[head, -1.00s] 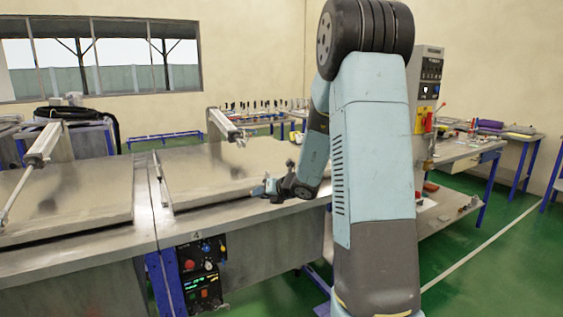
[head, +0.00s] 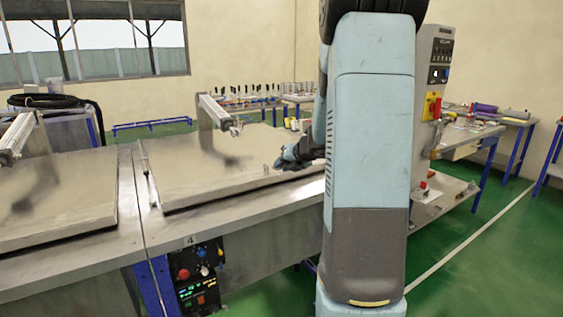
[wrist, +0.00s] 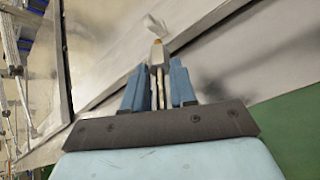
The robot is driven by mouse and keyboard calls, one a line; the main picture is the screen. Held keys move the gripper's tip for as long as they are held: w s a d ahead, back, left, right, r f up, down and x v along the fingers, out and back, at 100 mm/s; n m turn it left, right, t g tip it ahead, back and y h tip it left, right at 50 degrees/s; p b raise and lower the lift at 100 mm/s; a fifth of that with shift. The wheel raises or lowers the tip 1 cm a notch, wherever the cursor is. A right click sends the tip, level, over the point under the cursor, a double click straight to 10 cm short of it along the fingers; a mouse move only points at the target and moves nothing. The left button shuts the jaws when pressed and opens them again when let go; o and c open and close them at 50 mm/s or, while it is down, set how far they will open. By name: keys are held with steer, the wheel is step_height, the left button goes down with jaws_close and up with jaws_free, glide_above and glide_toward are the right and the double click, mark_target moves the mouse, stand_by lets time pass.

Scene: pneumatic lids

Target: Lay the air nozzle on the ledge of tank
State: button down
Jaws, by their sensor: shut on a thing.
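My gripper (head: 284,161) is shut on the air nozzle (wrist: 157,52). In the wrist view, the blue fingers (wrist: 157,88) sit on either side of its narrow grey body, and a brass-coloured tip points away from me. In the head view the nozzle is too small to make out clearly. The gripper is over the right front part of the closed steel lid of the tank marked 4 (head: 190,240). The tank's steel ledge (head: 225,215) runs along the front below the lid. My arm hides its right end.
A second lid (head: 60,205) lies to the left. A pneumatic cylinder (head: 214,112) stands over the tank's lid. A control panel (head: 203,275) hangs below the ledge. A workbench (head: 470,135) stands at the right. The visible front ledge looks clear.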

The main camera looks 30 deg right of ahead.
steer(key=shift+s+f, duration=0.1)
steer(key=shift+f, duration=3.75)
steer(key=c, duration=0.8)
jaws_free()
steer(key=shift+s+d+r, duration=0.1)
steer(key=shift+v, duration=3.4)
steer(key=v, duration=1.3)
steer(key=shift+s+r, duration=0.2)
steer(key=shift+s, duration=0.1)
